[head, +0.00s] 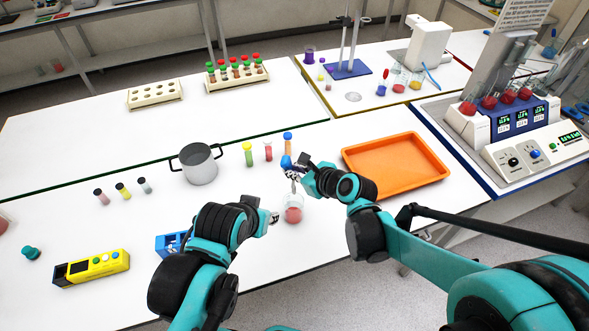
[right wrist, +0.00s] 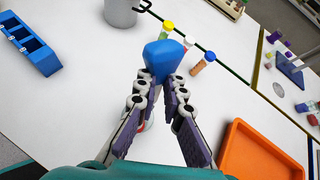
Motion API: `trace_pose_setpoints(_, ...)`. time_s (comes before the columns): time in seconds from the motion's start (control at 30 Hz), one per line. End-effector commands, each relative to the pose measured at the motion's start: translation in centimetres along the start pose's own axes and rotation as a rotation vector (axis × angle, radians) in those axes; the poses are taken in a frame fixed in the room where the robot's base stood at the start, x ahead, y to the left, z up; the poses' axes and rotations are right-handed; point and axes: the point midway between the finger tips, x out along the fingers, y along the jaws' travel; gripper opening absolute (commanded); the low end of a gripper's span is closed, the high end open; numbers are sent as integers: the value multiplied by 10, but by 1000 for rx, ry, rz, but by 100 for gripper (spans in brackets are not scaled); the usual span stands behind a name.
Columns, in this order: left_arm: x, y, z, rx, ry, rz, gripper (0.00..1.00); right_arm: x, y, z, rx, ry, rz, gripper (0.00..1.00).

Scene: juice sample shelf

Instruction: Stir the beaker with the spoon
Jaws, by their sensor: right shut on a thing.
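The clear beaker (head: 293,213) with red liquid stands on the white table, in the middle of the head view. My right gripper (head: 296,171) is above it, shut on the spoon (head: 286,162). The spoon's blue handle (right wrist: 163,55) sticks up between the fingers in the right wrist view. A thin stem runs down from the gripper to the beaker's mouth; I cannot tell how deep its tip is. My left gripper (head: 273,217) is low beside the beaker's left side; its fingers are too small to tell open from shut.
An orange tray (head: 396,160) lies to the right. A grey pot (head: 199,166) and several capped tubes stand behind and left. A blue rack (head: 172,243) is partly hidden by my left arm; a yellow device (head: 92,268) lies further left.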

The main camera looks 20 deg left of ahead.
Motion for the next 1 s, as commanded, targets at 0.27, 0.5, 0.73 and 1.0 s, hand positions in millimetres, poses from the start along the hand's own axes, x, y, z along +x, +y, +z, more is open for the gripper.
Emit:
trace_pose_setpoints(0.27,17,0,12,0,0,0,33,14,3,-23,-1,1,0,0)
trace_pose_setpoints(0.5,32,0,22,0,0,0,33,25,6,-40,-1,1,0,0)
trace_pose_setpoints(0.73,46,0,33,0,0,0,33,35,8,-56,-1,1,0,0)
trace_pose_setpoints(1.0,63,0,45,0,0,0,33,47,11,-76,-1,1,0,0)
